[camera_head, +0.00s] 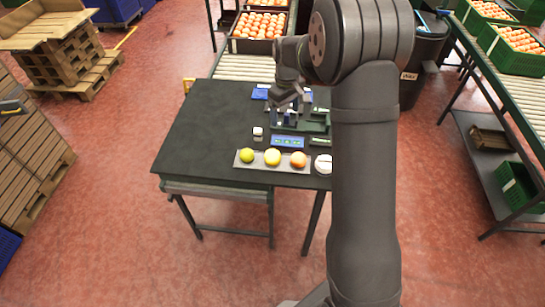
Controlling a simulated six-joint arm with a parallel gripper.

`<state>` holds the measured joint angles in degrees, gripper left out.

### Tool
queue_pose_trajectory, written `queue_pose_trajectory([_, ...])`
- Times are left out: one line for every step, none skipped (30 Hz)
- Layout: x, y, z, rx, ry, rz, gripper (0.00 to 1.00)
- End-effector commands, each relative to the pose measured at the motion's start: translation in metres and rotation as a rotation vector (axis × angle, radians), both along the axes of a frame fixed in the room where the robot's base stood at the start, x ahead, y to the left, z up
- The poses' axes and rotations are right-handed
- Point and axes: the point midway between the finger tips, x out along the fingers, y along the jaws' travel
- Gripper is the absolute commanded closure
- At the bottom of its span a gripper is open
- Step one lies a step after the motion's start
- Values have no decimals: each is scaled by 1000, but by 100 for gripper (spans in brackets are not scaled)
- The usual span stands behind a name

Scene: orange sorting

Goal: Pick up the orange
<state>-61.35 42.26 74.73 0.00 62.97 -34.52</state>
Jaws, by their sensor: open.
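The orange (298,160) rests on a grey tray (285,168) at the front edge of the dark table (205,135). To its left on the same tray are a yellow fruit (272,157) and a yellow-green fruit (247,155). A white round object (323,164) is just right of the orange, partly hidden by my arm. My gripper (287,108) is open, behind and above the fruit row, apart from the orange. It is small in this view and its fingers are hard to make out.
A blue panel (287,141) and a green device (316,127) stand behind the orange. A roller conveyor (245,67) with an orange-filled crate (257,45) lies beyond. The table's left half is clear.

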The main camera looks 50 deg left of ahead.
Motion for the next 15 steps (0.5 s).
queue_pose_trajectory([-19, -3, 8, 1, -1, -14, 21])
queue_pose_trajectory([-27, -6, 11, 1, -1, -27, 21])
queue_pose_trajectory([-37, -9, 15, 1, -1, -41, 21])
queue_pose_trajectory([-43, -10, 17, 1, -1, -50, 21])
queue_pose_trajectory([-48, -12, 18, 0, 0, -58, 21])
queue_pose_trajectory([-53, -14, 20, 0, 0, -66, 21])
queue_pose_trajectory([-55, -15, 20, 0, 0, -71, 21])
queue_pose_trajectory([-57, -15, 19, -1, 1, -73, 21])
queue_pose_trajectory([-58, -16, 16, -3, 1, -76, 21])
queue_pose_trajectory([-59, -16, 13, -3, 2, -77, 21])
queue_pose_trajectory([-59, -16, 8, -3, 2, -78, 21])
queue_pose_trajectory([-59, -16, 1, -5, 2, -78, 21])
queue_pose_trajectory([-59, -17, -5, -6, 2, -78, 21])
queue_pose_trajectory([-58, -16, -12, -5, 2, -78, 21])
queue_pose_trajectory([-58, -16, -21, -5, 3, -78, 21])
